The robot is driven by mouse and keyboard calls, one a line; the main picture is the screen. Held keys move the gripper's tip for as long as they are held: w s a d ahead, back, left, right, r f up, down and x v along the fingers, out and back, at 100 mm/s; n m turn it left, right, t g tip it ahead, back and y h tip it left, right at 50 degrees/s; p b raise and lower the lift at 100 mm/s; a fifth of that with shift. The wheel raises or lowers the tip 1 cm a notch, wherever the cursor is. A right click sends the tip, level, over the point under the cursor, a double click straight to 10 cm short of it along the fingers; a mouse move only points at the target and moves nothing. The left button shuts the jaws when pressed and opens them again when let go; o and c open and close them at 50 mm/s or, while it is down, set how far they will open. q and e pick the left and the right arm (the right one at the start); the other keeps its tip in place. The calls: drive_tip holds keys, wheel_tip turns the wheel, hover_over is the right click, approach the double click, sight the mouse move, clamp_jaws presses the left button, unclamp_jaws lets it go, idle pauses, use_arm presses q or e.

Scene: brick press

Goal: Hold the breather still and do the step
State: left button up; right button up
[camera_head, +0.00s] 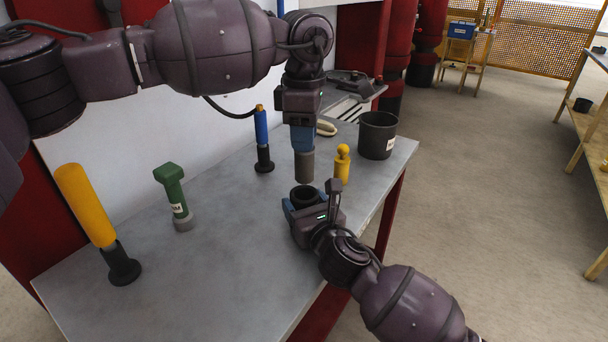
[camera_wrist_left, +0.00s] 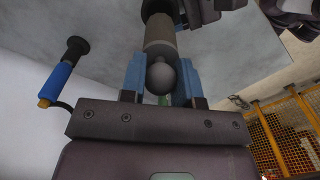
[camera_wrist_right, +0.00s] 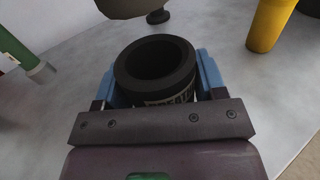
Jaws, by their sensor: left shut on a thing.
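The breather (camera_head: 305,194) is a short black open-topped cup on the bench. The right wrist view shows its dark opening and a partly hidden label on the breather (camera_wrist_right: 153,72). My right gripper (camera_head: 305,214) is around it, blue fingers against both sides. My left gripper (camera_head: 303,140) is shut on a grey-brown cylinder (camera_head: 304,167), pointing down just above the breather, apart from it in the head view. In the left wrist view the cylinder (camera_wrist_left: 160,38) has a rounded knob between the fingers, and the breather (camera_wrist_left: 155,10) lies beyond its far end.
A yellow knobbed piece (camera_head: 342,165) and a black bin (camera_head: 377,135) stand on the bench to the right. A blue-handled tool (camera_head: 262,140), a green bolt-like piece (camera_head: 174,195) and a large yellow-handled tool (camera_head: 90,215) stand on the left. The bench front (camera_head: 200,290) is clear.

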drive_tip(key=o, duration=0.4)
drive_tip(key=shift+o, duration=0.2)
drive_tip(key=shift+s+d, duration=0.1)
drive_tip(key=v, duration=1.1)
drive_tip(key=shift+s+d, duration=0.15)
drive_tip(key=shift+s, duration=0.25)
